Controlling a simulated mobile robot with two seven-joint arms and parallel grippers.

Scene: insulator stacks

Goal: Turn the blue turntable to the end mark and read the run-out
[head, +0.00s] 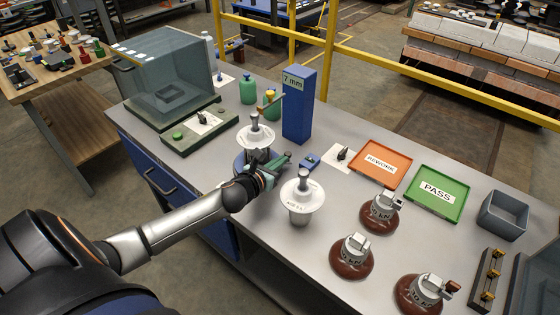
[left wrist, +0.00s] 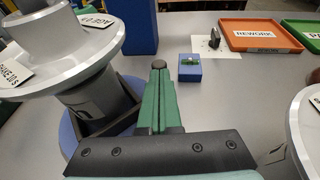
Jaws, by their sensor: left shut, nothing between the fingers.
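The blue turntable (head: 240,160) stands on the grey bench, partly hidden by my left gripper and arm; its blue rim shows at the left of the left wrist view (left wrist: 67,136). A white-topped insulator (head: 256,136) stands upright on it, with tags on its disc. The tall blue post (head: 299,112) with a "7 mm" sign (head: 292,83) rises behind it. My left gripper (head: 284,160) has its green fingers shut together and empty, close beside the turntable's right side; contact is unclear. The fingers also show in the left wrist view (left wrist: 158,72). I cannot make out the end mark.
A second white insulator (head: 302,193) stands just right of my gripper. A small blue block (head: 310,163) lies beyond the fingertips. An orange REWORK tray (head: 361,174), a green PASS tray (head: 455,214) and several brown-based insulators occupy the right. A glass-sided box (head: 130,92) stands at the back left.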

